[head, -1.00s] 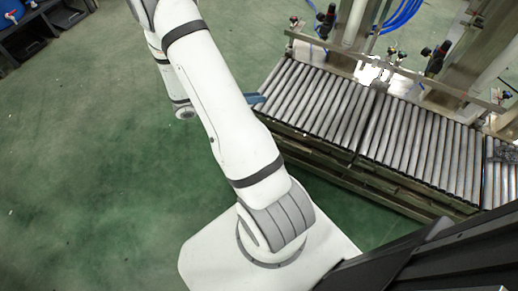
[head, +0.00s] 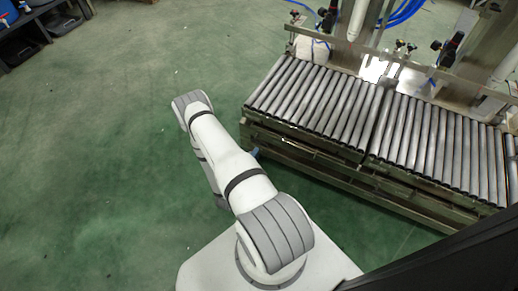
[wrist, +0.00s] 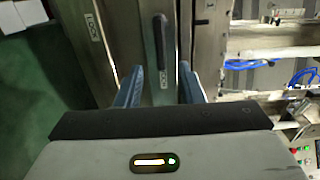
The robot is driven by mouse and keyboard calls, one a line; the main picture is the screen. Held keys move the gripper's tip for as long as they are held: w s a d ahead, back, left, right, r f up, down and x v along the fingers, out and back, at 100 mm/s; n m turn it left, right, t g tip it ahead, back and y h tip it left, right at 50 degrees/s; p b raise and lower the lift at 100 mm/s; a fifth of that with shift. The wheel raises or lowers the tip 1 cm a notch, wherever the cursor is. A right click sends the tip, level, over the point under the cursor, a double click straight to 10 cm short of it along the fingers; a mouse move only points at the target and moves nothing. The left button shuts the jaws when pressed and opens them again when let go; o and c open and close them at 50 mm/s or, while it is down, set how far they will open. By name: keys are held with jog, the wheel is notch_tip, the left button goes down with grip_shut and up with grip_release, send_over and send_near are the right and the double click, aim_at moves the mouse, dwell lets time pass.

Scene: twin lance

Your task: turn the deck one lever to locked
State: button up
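In the wrist view, a dark upright lever handle (wrist: 160,45) stands on a grey metal face, with a small white label (wrist: 155,65) by its lower part. Another white label with dark lettering (wrist: 93,24) is on the metal to the left. My gripper (wrist: 161,88) is open, its two blue fingers apart and nothing between them that I can see. The handle shows beyond the fingers, in line with the gap; I cannot tell how far off. In the head view, a bit of blue fingertip (head: 255,153) shows beside the conveyor's near left side; my arm hides the rest.
The roller conveyor deck (head: 320,100) runs from the left to the right edge, with metal posts, valves and blue hoses (head: 400,14) behind it. The green floor (head: 100,150) is clear to the left. Dark bins (head: 20,45) stand at the far left.

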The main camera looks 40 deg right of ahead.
aim_at(262, 145)
jog(key=shift+b+x, duration=0.95)
jog(key=shift+x, duration=2.55)
jog(key=shift+c, duration=0.5)
grip_shut()
